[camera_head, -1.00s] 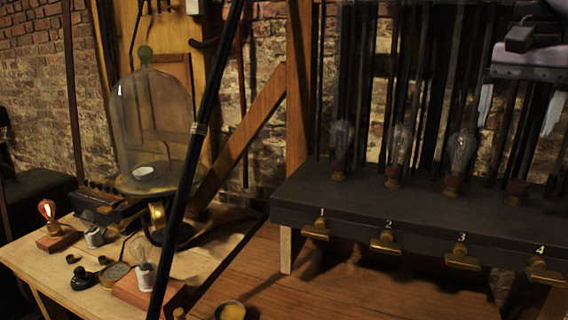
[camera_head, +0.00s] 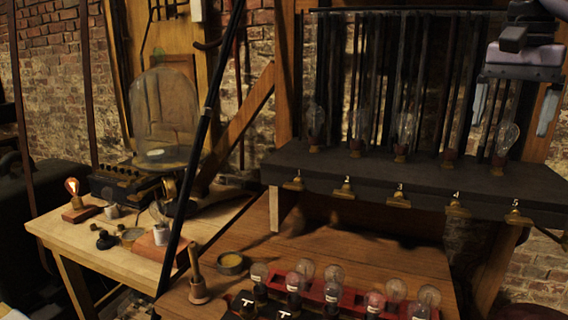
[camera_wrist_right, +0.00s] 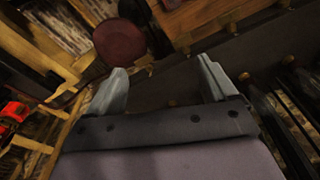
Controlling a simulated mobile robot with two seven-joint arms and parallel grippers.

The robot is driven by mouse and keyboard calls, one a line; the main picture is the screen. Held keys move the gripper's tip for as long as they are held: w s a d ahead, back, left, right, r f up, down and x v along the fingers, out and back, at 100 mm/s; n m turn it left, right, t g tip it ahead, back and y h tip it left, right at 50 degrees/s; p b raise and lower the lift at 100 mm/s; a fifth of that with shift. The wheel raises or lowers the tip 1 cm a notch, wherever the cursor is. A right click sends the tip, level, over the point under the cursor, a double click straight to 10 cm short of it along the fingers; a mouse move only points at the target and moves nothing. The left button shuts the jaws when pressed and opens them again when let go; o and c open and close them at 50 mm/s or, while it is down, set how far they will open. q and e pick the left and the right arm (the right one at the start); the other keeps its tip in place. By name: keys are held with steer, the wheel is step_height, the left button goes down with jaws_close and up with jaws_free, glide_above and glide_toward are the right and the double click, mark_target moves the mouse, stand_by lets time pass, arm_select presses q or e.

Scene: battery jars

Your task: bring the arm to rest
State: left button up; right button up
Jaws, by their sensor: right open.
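My right gripper (camera_head: 512,103) is at the upper right in the head view, in front of the dark shelf's backing and above its right end. Its two pale fingers point down and stand apart, with nothing between them. In the right wrist view the same gripper (camera_wrist_right: 165,92) shows both fingers spread and empty, with dark shelf surface and some floor behind. My left gripper is not in view.
A dark shelf (camera_head: 345,172) holds several clear bulbs, with numbered brass clips on its front. A wooden bench (camera_head: 300,245) below carries a red rack (camera_head: 340,297) of bulbs. At left, a table (camera_head: 100,255) bears a glass bell jar (camera_head: 164,115).

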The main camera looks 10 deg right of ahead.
steer(key=w+a+f+g+y, duration=0.1)
steer(key=w+a+f+y, duration=0.25)
steer(key=a+f, duration=0.85)
steer(key=w+a+f+g+y, duration=0.15)
steer(key=a+f+y, duration=0.25)
steer(key=a+f, duration=0.8)
steer(key=s+a+f+m+t+y, duration=0.1)
steer(key=s+a+f+m+y, duration=0.25)
steer(key=a+m+y, duration=0.5)
steer(key=s+a+f+m+y, duration=0.2)
steer(key=s+a+m+y, duration=0.25)
steer(key=a, duration=0.75)
steer(key=s+d+f+m+t+h, duration=0.1)
steer(key=d+f+m+t+h, duration=0.55)
steer(key=m, duration=1.15)
steer(key=s+d+f+m+t+h, duration=0.1)
steer(key=d+f+m+t+h, duration=0.35)
steer(key=f+m+t, duration=0.85)
steer(key=s+d+f+m+g+h, duration=0.3)
steer(key=s+d+f+m+g, duration=0.1)
steer(key=s+d+m, duration=0.2)
steer(key=s+d+f+m+g+h, duration=0.3)
steer(key=s+d+f+m+g, duration=0.1)
steer(key=s+m, duration=0.4)
steer(key=shift+s+d+f+m+g, duration=0.3)
steer(key=shift+s+d+m, duration=0.1)
steer(key=shift+d+m, duration=0.5)
